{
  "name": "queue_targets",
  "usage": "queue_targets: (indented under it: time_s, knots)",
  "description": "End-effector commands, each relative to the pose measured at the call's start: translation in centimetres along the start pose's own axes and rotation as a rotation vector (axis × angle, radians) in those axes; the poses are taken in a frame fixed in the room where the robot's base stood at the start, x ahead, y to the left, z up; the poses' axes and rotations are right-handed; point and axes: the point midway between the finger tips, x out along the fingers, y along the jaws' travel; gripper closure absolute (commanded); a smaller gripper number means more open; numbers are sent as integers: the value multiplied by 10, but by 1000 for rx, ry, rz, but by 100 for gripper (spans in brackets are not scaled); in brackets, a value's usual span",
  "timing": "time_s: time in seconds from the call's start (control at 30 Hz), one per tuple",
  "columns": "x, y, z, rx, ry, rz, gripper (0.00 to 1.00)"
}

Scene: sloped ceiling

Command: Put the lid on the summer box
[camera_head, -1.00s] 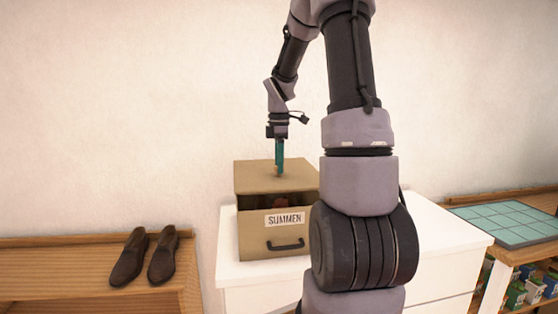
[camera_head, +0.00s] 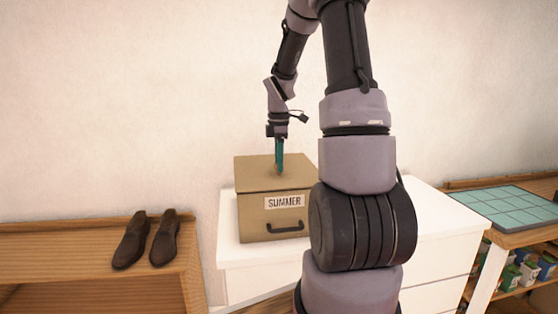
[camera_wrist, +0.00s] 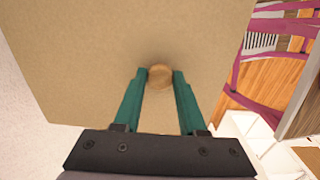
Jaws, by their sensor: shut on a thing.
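The summer box (camera_head: 252,220) is a brown box with a "SUMMER" label and a dark handle on its front, standing on a white dresser. Its brown lid (camera_head: 255,178) lies on top, and I see no gap between lid and box from the front. My gripper (camera_head: 279,173) points straight down over the lid. In the wrist view its two teal fingers (camera_wrist: 160,82) are closed around the round wooden knob (camera_wrist: 160,76) in the lid. Part of the box's right side is hidden behind my arm.
The white dresser (camera_head: 234,283) has some clear top to the right, partly behind my arm. A wooden bench with brown shoes (camera_head: 131,241) stands at left. At right a wooden shelf carries a teal tiled mat (camera_head: 510,214), with small boxes below. The wall is close behind.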

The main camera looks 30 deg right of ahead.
Motion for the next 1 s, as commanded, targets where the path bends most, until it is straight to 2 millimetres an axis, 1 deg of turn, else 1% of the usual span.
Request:
queue_targets:
  time_s: [0.33, 0.37, 0.4, 0.43, 0.47, 0.8, 0.87, 0.97, 1.0]
  knots:
    - [0, 0, 0, 0, 0, 0, 100]
    - [0, 0, 0, 0, 0, 0, 56]
    - [0, 0, 0, 0, 0, 0, 40]
    - [0, 0, 0, 0, 0, 0, 29]
    - [0, 0, 0, 0, 0, 0, 24]
    - [-2, 0, 0, 0, 0, 1, 24]
    - [-7, 0, 0, 1, 0, 2, 24]
    - [-22, 1, 0, 1, 0, 3, 24]
    - [-30, 1, 0, 1, 0, 5, 24]
